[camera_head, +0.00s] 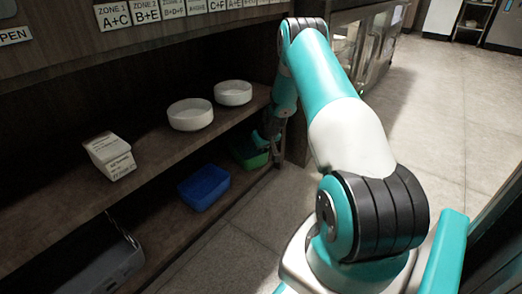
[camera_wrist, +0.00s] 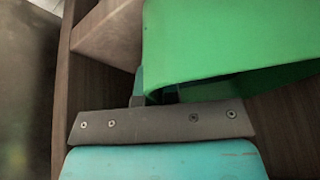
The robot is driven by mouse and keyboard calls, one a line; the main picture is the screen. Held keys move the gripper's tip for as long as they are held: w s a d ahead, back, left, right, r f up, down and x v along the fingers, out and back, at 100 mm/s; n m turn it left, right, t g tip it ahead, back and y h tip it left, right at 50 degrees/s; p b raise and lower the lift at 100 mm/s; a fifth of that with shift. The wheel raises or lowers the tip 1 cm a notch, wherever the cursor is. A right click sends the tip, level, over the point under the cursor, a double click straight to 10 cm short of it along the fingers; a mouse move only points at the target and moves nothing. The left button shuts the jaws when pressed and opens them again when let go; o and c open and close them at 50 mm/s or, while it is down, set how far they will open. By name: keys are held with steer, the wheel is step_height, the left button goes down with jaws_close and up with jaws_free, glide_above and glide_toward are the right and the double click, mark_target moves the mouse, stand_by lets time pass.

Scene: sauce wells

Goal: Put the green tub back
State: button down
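The green tub (camera_head: 254,161) is at the right end of the lower shelf in the head view, partly hidden behind my gripper. My gripper (camera_head: 272,148) points down at the tub's right side. In the wrist view the green tub (camera_wrist: 230,45) fills the upper right, close in front of my gripper (camera_wrist: 154,92). The fingers are close together at the tub's near edge, with its wall apparently between them. The tub hides most of the fingertips. Whether the tub rests on the shelf or is slightly lifted cannot be told.
A blue tub (camera_head: 204,187) stands left of the green one on the lower shelf. Two white bowls (camera_head: 190,114) (camera_head: 233,93) and a white labelled box (camera_head: 110,155) stand on the shelf above. A grey bin (camera_head: 105,272) is at lower left. Open floor (camera_head: 262,225) lies in front.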

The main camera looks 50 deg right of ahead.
steer(key=c, duration=1.7)
jaws_free()
steer(key=shift+f, duration=0.15)
steer(key=o, duration=0.4)
steer(key=shift+c, duration=0.2)
steer(key=shift+r, duration=0.3)
steer(key=p+v, duration=0.5)
steer(key=v, duration=0.2)
steer(key=shift+p, duration=0.3)
steer(key=shift+s+r, duration=0.1)
